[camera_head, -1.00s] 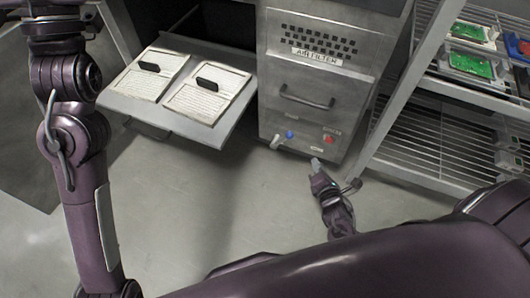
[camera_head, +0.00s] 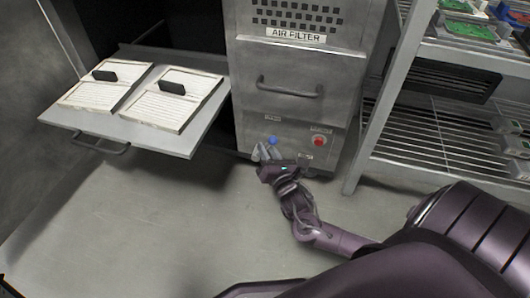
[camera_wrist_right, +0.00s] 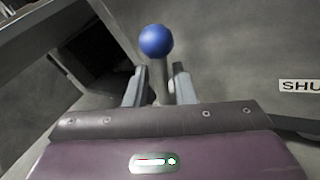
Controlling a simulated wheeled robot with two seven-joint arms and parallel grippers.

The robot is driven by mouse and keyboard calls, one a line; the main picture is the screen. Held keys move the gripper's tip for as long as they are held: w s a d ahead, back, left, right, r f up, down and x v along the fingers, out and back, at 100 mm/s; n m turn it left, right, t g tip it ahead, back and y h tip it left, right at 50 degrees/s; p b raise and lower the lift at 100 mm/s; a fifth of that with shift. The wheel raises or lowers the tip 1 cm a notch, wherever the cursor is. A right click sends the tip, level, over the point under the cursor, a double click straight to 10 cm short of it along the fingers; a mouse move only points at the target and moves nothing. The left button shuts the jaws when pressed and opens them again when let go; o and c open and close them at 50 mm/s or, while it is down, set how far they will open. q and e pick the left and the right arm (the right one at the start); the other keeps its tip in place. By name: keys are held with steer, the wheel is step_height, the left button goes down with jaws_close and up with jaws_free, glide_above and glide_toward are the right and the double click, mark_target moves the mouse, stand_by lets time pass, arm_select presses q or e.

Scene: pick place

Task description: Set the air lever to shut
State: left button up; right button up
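The air lever is a grey stem with a blue ball knob (camera_head: 273,141), low on the front of the grey air filter cabinet (camera_head: 345,100). In the right wrist view the blue knob (camera_wrist_right: 156,41) stands above the fingertips, with its stem between them. My right gripper (camera_head: 263,151) is at the lever in the head view. In the wrist view the right gripper's fingers (camera_wrist_right: 160,85) stand apart on either side of the stem, with gaps visible. A "SHU..." label (camera_wrist_right: 298,86) is to the lever's right, cut off by the frame edge. My left gripper is out of view.
A red button (camera_head: 319,141) is right of the lever. A handle (camera_head: 290,90) sticks out above it. A pulled-out tray (camera_head: 185,143) with two filter panels juts out at left. A wire shelf (camera_head: 420,130) stands at right. The floor in front is clear.

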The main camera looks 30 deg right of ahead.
steer(key=shift+b+x, duration=0.3)
steer(key=shift+x, duration=0.6)
jaws_close()
steer(key=shift+s, duration=0.1)
